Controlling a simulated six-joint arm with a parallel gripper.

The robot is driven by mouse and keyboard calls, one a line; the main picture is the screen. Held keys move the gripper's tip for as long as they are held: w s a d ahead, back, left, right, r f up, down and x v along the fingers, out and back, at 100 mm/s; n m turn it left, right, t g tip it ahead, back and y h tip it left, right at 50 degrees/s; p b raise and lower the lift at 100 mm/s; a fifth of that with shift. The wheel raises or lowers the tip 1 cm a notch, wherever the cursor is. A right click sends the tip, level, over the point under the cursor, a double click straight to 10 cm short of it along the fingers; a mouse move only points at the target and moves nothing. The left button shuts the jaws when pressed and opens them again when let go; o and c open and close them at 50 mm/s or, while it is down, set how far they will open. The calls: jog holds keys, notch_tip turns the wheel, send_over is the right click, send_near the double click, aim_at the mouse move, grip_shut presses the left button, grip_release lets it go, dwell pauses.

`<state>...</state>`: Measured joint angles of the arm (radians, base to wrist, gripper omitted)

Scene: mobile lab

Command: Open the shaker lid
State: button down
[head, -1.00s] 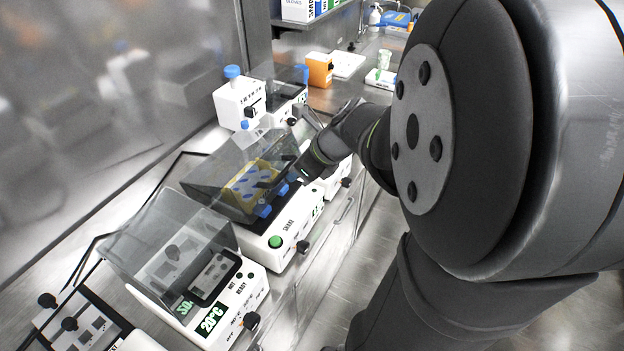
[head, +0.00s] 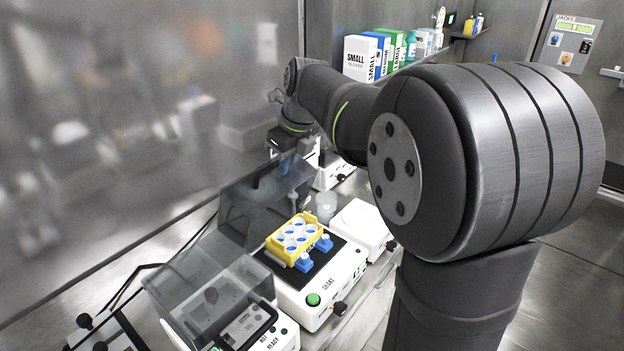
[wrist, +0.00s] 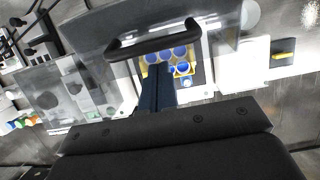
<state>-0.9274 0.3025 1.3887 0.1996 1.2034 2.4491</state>
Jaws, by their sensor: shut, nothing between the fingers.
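The white shaker (head: 318,297), with a green button and the word SHAKE, stands on the counter in the head view. Its smoky clear lid (head: 250,207) is swung up and tilted back, leaving the platform uncovered. A yellow rack (head: 284,251) with blue-ringed round wells sits on the black platform between blue clamps. My gripper (head: 287,168) is above the raised lid, by its upper edge. In the wrist view my fingers (wrist: 158,85) are together and empty, close to the lid's dark handle bar (wrist: 155,43). I cannot tell whether they touch it.
A device with a clear cover (head: 215,290) stands close in front of the shaker. A white box-like device (head: 362,226) and a clear cup (head: 326,205) are beyond it. A metal wall (head: 130,100) rises behind the lid.

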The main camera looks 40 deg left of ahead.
jog(key=shift+a+r, duration=0.2)
jog(key=shift+a, duration=1.4)
jog(key=shift+a+r, duration=0.15)
jog(key=shift+a, duration=1.4)
